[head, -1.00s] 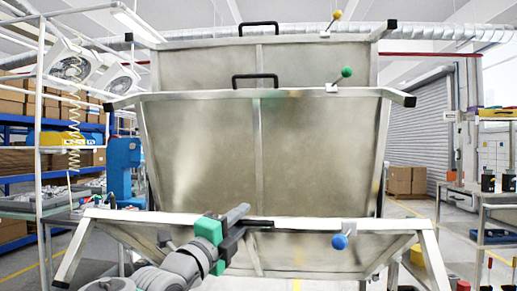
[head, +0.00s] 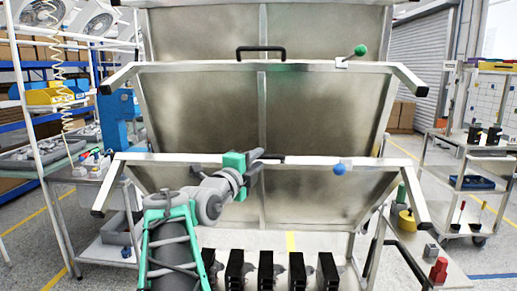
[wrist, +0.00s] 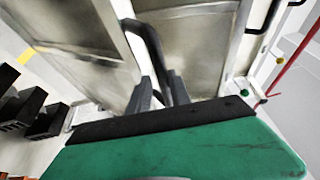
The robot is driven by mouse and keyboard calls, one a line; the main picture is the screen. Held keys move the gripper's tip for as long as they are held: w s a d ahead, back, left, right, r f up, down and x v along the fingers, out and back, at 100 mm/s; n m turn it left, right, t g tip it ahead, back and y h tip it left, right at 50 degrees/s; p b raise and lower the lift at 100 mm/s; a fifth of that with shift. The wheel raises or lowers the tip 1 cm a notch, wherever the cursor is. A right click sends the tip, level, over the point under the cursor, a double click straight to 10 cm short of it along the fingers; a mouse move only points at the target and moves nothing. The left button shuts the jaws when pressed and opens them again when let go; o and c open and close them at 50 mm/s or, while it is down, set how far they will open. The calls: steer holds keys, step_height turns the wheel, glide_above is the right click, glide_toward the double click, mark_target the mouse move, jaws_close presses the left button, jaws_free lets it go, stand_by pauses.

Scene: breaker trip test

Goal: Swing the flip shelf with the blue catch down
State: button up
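The lowest flip shelf (head: 225,192) is a grey metal panel tilted outward at its top, with a pale front bar. Its blue catch (head: 339,169) is a blue ball on that bar, right of the black handle, pointing low. My gripper (head: 259,160) is at the left part of this black handle (head: 277,159). In the wrist view the dark fingers (wrist: 160,88) stand apart with the bent black handle (wrist: 148,42) running in between them. They look open; I see no clear grip. The contact is partly hidden.
Above is a similar shelf with a black handle (head: 260,49) and a green catch (head: 360,50) pointing up. Several black blocks (head: 266,270) stand below the blue-catch shelf. A side table (head: 100,178) is on the left, a trolley (head: 468,148) on the right.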

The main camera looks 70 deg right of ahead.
steer(key=shift+s, duration=0.15)
steer(key=a+b, duration=0.7)
steer(key=a, duration=0.2)
steer(key=shift+w+f, duration=0.2)
steer(key=shift+w, duration=0.05)
stand_by(0.4)
steer(key=shift+b, duration=0.7)
